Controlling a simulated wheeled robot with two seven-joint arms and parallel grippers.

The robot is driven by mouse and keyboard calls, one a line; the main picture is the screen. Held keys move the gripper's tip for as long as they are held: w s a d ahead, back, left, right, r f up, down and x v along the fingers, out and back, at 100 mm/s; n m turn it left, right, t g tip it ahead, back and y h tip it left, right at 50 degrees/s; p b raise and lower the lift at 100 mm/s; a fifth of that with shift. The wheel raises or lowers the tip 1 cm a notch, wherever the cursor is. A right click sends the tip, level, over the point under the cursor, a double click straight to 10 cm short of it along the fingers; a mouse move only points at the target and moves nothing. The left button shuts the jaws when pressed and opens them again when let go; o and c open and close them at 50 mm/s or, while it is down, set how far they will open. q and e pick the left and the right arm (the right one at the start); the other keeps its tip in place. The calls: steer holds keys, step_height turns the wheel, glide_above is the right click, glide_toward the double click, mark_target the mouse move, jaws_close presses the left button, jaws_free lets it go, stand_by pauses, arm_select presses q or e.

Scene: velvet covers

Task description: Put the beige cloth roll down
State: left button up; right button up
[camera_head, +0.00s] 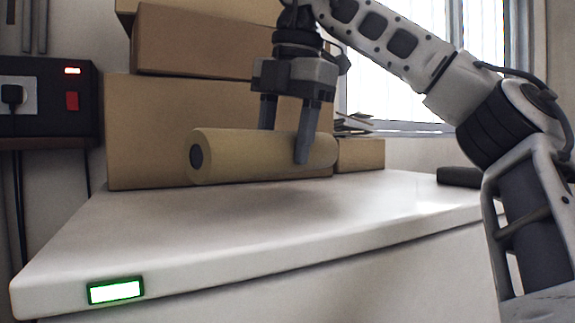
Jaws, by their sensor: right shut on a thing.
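The beige cloth roll (245,155) lies lengthwise from left to right above the white worktop (330,220), with its dark round end facing left. My right gripper (285,145) points down from above and is shut on the roll near its right half, one finger in front and the other behind. The roll is about level; a soft shadow lies on the worktop below it. I cannot tell whether its underside touches the worktop. My left gripper is not in view.
Stacked cardboard boxes (140,140) stand right behind the roll, with a smaller box (361,154) to the right. A dark object (459,177) lies at the right back. A green-framed lit panel (116,291) is at the front left. The front worktop is clear.

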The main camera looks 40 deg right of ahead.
mark_target(291, 133)
steer(key=shift+d+f, duration=0.2)
steer(key=shift+f, duration=0.1)
step_height(291, 133, down, 3)
steer(key=shift+w+d+f, duration=0.1)
steer(key=shift+d+f, duration=0.05)
steer(key=o, duration=1.2)
steer(key=shift+s+r, duration=0.25)
steer(key=shift+r, duration=1)
steer(key=shift+s+r, duration=0.3)
steer(key=shift+r, duration=0.95)
steer(key=shift+s+r, duration=0.25)
steer(key=shift+r, duration=1)
